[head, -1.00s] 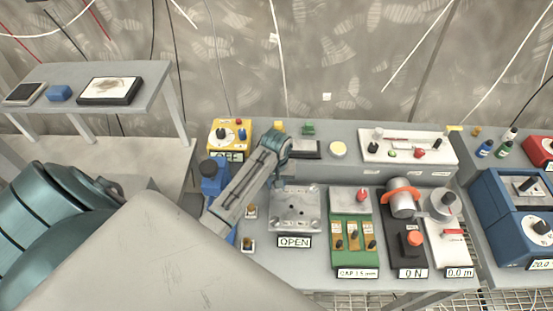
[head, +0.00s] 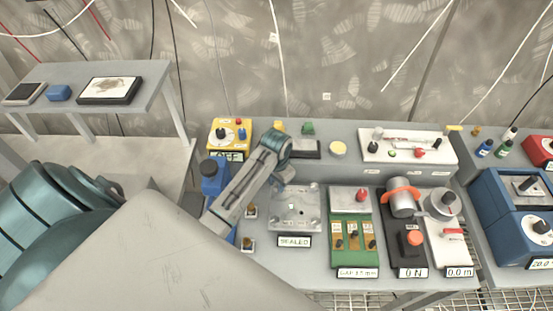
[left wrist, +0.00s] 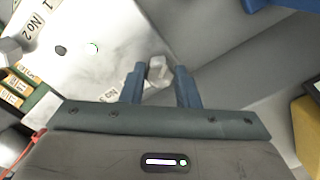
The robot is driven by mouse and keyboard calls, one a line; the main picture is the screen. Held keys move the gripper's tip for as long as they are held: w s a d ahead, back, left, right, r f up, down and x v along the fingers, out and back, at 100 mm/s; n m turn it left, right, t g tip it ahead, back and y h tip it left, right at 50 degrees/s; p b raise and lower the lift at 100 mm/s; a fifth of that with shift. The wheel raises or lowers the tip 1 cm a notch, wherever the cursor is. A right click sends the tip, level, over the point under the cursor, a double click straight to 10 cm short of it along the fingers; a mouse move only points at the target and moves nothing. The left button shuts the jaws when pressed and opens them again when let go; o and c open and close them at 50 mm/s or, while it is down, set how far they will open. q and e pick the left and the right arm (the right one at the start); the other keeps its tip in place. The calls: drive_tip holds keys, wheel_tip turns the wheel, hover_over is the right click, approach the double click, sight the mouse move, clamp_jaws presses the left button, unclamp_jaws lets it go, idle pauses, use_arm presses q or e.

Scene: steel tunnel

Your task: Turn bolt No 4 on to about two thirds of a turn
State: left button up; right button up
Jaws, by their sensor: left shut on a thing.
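The grey metal plate (head: 297,222) lies on the bench, and the sign (head: 294,241) in front of it reads SEALED. My left gripper (head: 283,182) is at the plate's far left corner. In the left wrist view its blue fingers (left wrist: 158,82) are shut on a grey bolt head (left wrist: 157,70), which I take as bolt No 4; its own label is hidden. Labels No 2 (left wrist: 34,25) and part of another show on the plate. My right gripper is not in view.
Right of the plate stand a green gauge block (head: 354,257), a black unit with an orange knob (head: 412,240) and a dial unit (head: 446,203). A yellow box (head: 231,138) and blue block stand left. A white panel (head: 407,146) sits behind.

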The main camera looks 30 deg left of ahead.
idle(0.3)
use_arm(q)
drive_tip(key=o, duration=1)
drive_tip(key=shift+w, duration=0.1)
